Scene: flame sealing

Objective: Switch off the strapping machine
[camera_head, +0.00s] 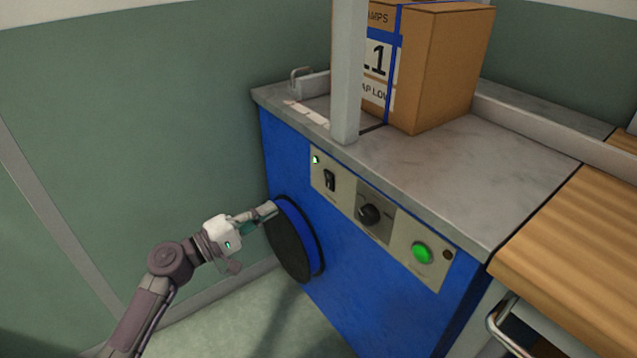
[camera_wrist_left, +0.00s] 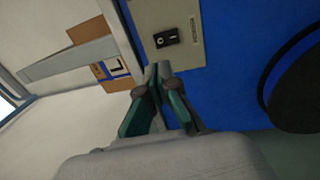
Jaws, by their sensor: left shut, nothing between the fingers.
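The strapping machine (camera_head: 345,290) has a blue body and a grey top. Its beige front panel carries a black rocker switch (camera_head: 329,181), which also shows in the left wrist view (camera_wrist_left: 166,38). A small green light (camera_head: 315,160) above the switch is lit. My left gripper (camera_head: 272,209) is shut and empty. It is in front of the machine's front face, left of and below the switch, apart from it. In the left wrist view the closed fingertips (camera_wrist_left: 158,70) appear just below the switch. My right gripper is not in view.
A black knob (camera_head: 370,214) and a green button (camera_head: 421,253) sit right of the switch. A dark round reel (camera_head: 290,245) is on the front face near my left gripper. A strapped cardboard box (camera_head: 445,70) stands on top behind a grey post (camera_head: 346,75). A wooden table (camera_head: 580,240) adjoins at right.

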